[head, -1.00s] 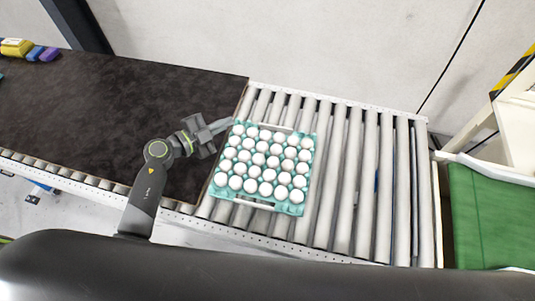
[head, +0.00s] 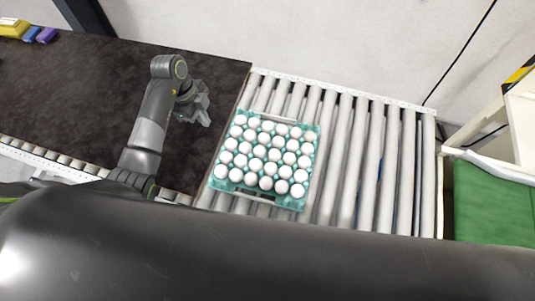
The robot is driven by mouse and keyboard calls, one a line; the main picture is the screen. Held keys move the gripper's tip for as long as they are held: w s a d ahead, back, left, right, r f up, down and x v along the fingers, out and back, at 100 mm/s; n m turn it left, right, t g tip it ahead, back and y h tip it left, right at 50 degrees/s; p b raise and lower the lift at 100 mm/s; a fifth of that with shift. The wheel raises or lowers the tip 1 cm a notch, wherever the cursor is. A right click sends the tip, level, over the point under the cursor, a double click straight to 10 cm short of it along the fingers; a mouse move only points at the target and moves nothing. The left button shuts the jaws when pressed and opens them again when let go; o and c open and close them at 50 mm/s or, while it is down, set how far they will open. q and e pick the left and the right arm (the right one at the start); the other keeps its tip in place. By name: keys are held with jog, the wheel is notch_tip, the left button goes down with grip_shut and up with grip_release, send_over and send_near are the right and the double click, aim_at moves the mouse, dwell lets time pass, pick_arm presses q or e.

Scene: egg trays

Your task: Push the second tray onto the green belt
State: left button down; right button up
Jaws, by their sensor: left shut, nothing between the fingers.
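A teal tray (head: 299,203) full of white eggs sits on the white roller conveyor (head: 345,185), near its left end. My left gripper (head: 207,108) is shut and empty above the dark belt, up and left of the tray and apart from it. The green belt (head: 490,205) lies at the far right, past the right end of the rollers. Only one egg tray is in view. My right gripper is not in view.
The dark belt (head: 60,95) on the left meets the rollers beside the tray. Yellow and blue items (head: 28,30) lie at its far left corner. The rollers right of the tray are clear. A white frame (head: 515,125) stands beside the green belt.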

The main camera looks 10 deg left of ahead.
pick_arm(q)
notch_tip(320, 180, down, 11)
jog(key=b, duration=0.8)
jog(key=shift+w+f+b, duration=0.1)
jog(key=shift+f+b, duration=0.05)
jog(key=shift+b, duration=0.25)
